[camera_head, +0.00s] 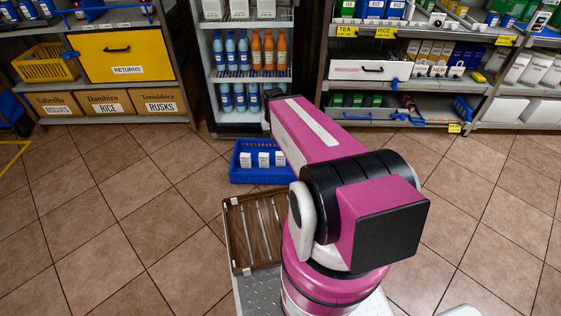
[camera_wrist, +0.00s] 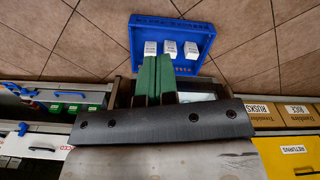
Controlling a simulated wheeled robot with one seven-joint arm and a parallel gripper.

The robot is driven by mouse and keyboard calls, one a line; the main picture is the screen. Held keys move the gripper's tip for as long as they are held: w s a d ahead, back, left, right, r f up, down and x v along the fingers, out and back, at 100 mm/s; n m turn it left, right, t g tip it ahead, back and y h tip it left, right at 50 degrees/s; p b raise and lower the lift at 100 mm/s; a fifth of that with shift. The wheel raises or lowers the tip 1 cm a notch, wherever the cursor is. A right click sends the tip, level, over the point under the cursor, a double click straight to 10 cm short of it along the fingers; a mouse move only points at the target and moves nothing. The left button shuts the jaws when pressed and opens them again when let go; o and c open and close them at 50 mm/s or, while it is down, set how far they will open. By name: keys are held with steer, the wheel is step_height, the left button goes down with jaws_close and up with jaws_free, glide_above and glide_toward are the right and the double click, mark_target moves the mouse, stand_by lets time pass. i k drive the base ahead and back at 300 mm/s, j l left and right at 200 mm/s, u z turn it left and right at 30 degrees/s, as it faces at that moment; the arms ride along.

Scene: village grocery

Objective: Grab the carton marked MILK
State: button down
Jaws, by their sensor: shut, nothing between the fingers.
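Three small white cartons stand in a row in a blue crate (camera_head: 237,174) on the floor, in front of the cooler. In the head view they are the left carton (camera_head: 246,160), the middle carton (camera_head: 263,160) and the right carton (camera_head: 280,159). Their print is too small to read, so I cannot tell which is marked MILK. The wrist view shows the same crate (camera_wrist: 140,30) and cartons (camera_wrist: 170,48) beyond my fingers. My gripper (camera_wrist: 156,58) has its green fingers together, empty and apart from the cartons. In the head view my gripper is hidden behind my arm.
A cooler (camera_head: 213,70) behind the crate holds blue and orange bottles, with larger white cartons (camera_head: 240,8) on its upper shelf. A slatted wooden tray (camera_head: 234,240) lies nearer me. Shelving stands on both sides. Tiled floor left of the crate is clear.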

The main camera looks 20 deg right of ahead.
mark_target(264, 158)
steer(key=i+l+u, duration=0.1)
steer(key=l, duration=0.8)
steer(key=i+l, duration=0.15)
steer(key=l, duration=0.8)
steer(key=i+l+u, duration=0.15)
steer(key=l, duration=0.75)
